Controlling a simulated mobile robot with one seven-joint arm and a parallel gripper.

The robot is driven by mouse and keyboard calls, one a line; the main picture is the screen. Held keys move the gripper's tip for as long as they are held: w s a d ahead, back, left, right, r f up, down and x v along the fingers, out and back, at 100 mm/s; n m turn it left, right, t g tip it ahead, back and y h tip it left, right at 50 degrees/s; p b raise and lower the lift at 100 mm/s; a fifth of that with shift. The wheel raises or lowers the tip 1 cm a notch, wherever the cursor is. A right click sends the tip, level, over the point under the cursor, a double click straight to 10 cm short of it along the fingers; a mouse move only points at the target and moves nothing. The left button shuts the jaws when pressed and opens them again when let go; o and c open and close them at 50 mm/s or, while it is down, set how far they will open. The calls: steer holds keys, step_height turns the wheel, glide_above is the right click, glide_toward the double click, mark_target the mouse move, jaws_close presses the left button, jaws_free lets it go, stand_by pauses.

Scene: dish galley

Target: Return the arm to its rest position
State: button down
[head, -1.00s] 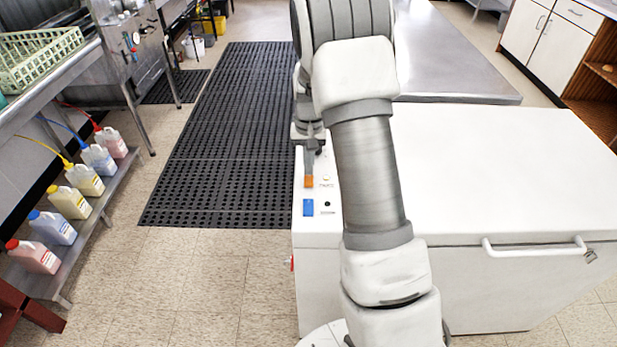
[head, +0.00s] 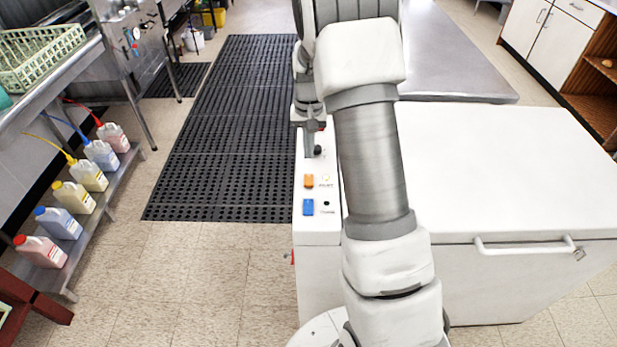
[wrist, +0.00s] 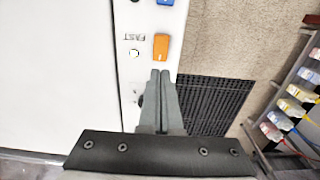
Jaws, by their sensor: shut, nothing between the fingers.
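My gripper (head: 311,154) is above the control strip at the left edge of the white chest (head: 500,160) in the head view. In the wrist view my gripper (wrist: 160,75) has its two fingers together, with nothing between them. An orange rocker switch (head: 308,181) lies just in front of the fingertips; it also shows in the wrist view (wrist: 161,46). A gap shows between the fingertips and the orange switch in the head view. A blue switch (head: 308,207) is nearer the front. My arm hides part of the chest's top.
A handle (head: 525,246) sticks out from the chest's front. A steel table (head: 455,60) stands behind. Black matting (head: 225,140) covers the floor to the left. Several jugs (head: 88,175) stand on a low shelf at left, under a counter with a green rack (head: 40,55).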

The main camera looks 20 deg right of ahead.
steer(key=s+a+r+n+t, duration=0.2)
steer(key=s+a+r, duration=0.2)
steer(key=s+r, duration=0.55)
steer(key=s+a+r+n+t, duration=0.1)
steer(key=s+a+r+t, duration=0.1)
steer(key=s+a+r, duration=0.55)
steer(key=s+d+r+n+t, duration=0.1)
steer(key=s+r, duration=0.3)
steer(key=s, duration=0.6)
steer(key=shift+s+r+n+t, duration=0.15)
steer(key=shift+s+n+t, duration=0.05)
steer(key=shift+n+t, duration=0.1)
steer(key=shift+d, duration=0.1)
